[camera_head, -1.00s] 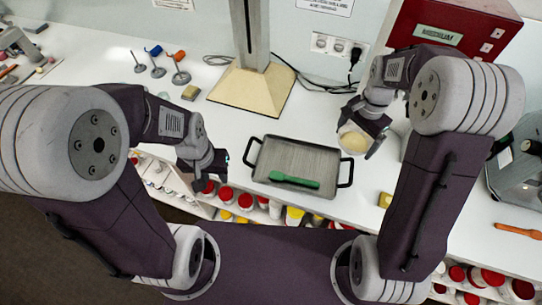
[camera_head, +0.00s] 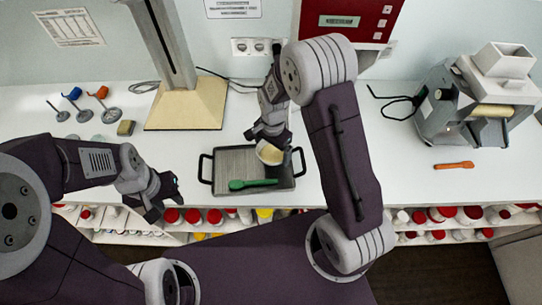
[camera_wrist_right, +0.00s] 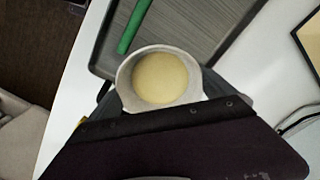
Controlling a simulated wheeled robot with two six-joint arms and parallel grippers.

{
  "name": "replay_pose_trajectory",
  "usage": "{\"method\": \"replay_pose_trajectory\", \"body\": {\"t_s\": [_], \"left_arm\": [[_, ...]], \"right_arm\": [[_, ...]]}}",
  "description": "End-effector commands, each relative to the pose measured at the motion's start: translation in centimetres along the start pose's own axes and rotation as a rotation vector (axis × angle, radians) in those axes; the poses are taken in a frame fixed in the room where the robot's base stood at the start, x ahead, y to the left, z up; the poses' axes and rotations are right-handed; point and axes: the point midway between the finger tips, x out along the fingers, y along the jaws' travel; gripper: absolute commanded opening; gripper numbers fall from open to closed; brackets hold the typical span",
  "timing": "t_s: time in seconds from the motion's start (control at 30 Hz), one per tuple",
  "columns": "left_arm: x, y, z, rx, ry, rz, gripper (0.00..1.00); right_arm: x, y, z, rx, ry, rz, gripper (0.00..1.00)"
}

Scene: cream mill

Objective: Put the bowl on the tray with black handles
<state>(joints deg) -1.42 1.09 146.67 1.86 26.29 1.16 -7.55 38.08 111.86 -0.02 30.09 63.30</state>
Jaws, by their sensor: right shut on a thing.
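The grey tray with black handles (camera_head: 222,162) lies on the white counter in the head view, with a green utensil (camera_head: 252,184) on it. A white bowl with pale yellow contents (camera_head: 270,153) appears over the tray's right part. My right gripper (camera_head: 268,138) is shut on the bowl. In the right wrist view the bowl (camera_wrist_right: 158,80) sits at the jaws, over the tray's edge region (camera_wrist_right: 215,30); whether it touches the tray is unclear. My left gripper (camera_head: 160,196) is empty near the counter's front edge; its jaw opening is too small to judge.
A cream-based stand (camera_head: 190,105) is behind the tray. Small metal tools and a sponge (camera_head: 125,128) lie at left. A grey machine (camera_head: 475,95) and an orange utensil (camera_head: 454,165) are at right. Jars fill the shelf below. The counter right of my right arm is largely clear.

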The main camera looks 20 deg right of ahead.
Motion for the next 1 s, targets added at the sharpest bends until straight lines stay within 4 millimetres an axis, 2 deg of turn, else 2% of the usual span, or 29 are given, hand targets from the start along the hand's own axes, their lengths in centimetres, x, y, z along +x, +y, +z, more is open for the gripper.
{"method": "replay_pose_trajectory", "body": {"t_s": [0.13, 0.3, 0.4, 0.73, 0.77, 0.8, 1.0], "left_arm": [[-0.1, 0.0, 0.0, 0.0, 0.0, 0.0, 0.37], [-0.8, 0.0, -0.1, 0.0, 0.0, 0.0, 0.37], [-0.9, 0.0, -0.1, 0.0, 0.0, 0.0, 0.37], [-0.5, 0.0, -0.1, 0.0, 0.0, 0.0, 0.37], [-0.5, 0.0, 0.0, 0.0, 0.0, 0.0, 0.37], [-0.6, 0.0, -0.1, 0.0, 0.0, 0.0, 0.37], [-0.6, 0.0, -0.1, 0.0, 0.0, 0.0, 0.37]], "right_arm": [[0.3, -0.1, 0.2, 0.0, 0.0, 0.0, 0.45], [3.1, 0.0, 0.2, 0.0, -0.002, 0.004, 0.45], [4.1, -0.1, 0.2, 0.0, 0.0, 0.001, 0.45], [4.6, -0.1, 0.2, 0.0, 0.0, 0.0, 0.45], [4.6, -0.1, 0.2, 0.0, 0.0, 0.0, 0.97], [4.5, -0.1, 0.2, 0.0, 0.0, 0.0, 1.0], [4.4, -0.1, 0.2, 0.0, 0.0, 0.0, 1.0]]}}
